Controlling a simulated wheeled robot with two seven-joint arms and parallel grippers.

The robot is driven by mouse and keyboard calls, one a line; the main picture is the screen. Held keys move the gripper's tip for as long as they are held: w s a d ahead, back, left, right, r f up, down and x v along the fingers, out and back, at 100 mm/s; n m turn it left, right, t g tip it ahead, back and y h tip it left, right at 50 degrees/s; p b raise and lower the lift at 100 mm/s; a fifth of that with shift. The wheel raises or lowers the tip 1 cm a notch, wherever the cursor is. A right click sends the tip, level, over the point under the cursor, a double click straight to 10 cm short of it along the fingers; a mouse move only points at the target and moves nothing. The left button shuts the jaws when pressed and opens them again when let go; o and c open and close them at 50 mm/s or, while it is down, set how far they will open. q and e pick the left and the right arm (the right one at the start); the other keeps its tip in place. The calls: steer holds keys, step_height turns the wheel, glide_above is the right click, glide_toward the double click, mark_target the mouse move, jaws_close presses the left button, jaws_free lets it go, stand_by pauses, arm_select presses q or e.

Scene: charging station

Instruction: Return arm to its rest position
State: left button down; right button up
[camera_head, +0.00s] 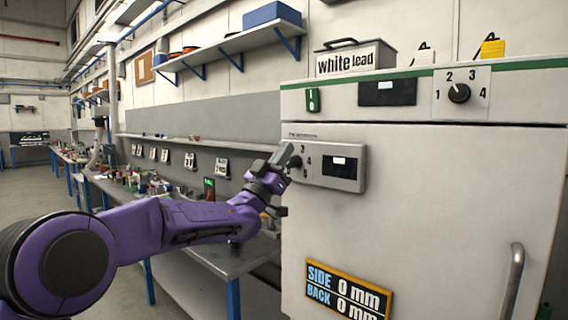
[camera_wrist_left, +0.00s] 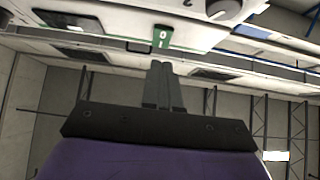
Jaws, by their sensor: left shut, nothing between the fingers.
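My left arm (camera_head: 170,226), purple with dark joints, reaches in from the left toward the front of a white cabinet (camera_head: 430,210). My left gripper (camera_head: 283,158) is shut and empty. In the head view it is at the left end of a small grey control box (camera_head: 352,168) on the cabinet front and partly covers the box's dial; I cannot tell whether it touches. In the left wrist view the shut fingers (camera_wrist_left: 161,82) point toward a green 0/1 switch (camera_wrist_left: 162,38). My right gripper is not in view.
A workbench (camera_head: 225,258) with small items runs along the wall, below and behind my left arm. The cabinet carries a numbered knob (camera_head: 459,93), a green switch (camera_head: 312,100), a handle (camera_head: 514,280) and a "SIDE/BACK 0 mm" display (camera_head: 347,290). Open floor (camera_head: 40,190) lies at left.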

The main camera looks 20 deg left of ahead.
arm_select(q)
steer(key=shift+w+d, duration=0.15)
steer(key=shift+d, duration=0.1)
step_height(320, 180, down, 25)
steer(key=n+g+y, duration=0.5)
steer(key=n+y, duration=0.3)
steer(key=s+f+n+g+y, duration=0.1)
steer(key=s+f+g, duration=0.25)
steer(key=f, duration=0.75)
steer(key=s+f+n+g+y, duration=0.15)
steer(key=s+f, duration=0.25)
steer(key=f, duration=0.6)
steer(key=s+a+f+g, duration=0.1)
steer(key=s+f+g, duration=0.5)
steer(key=s+f, duration=1.05)
steer(key=s+f+g, duration=0.3)
steer(key=s+f, duration=0.1)
steer(key=s, duration=0.7)
steer(key=s+a+f+g, duration=0.1)
steer(key=s+f+g, duration=0.2)
steer(key=s, duration=0.9)
step_height(320, 180, down, 2)
steer(key=shift+s+f+y, duration=0.1)
steer(key=shift+s+y, duration=0.15)
steer(key=shift+y, duration=0.1)
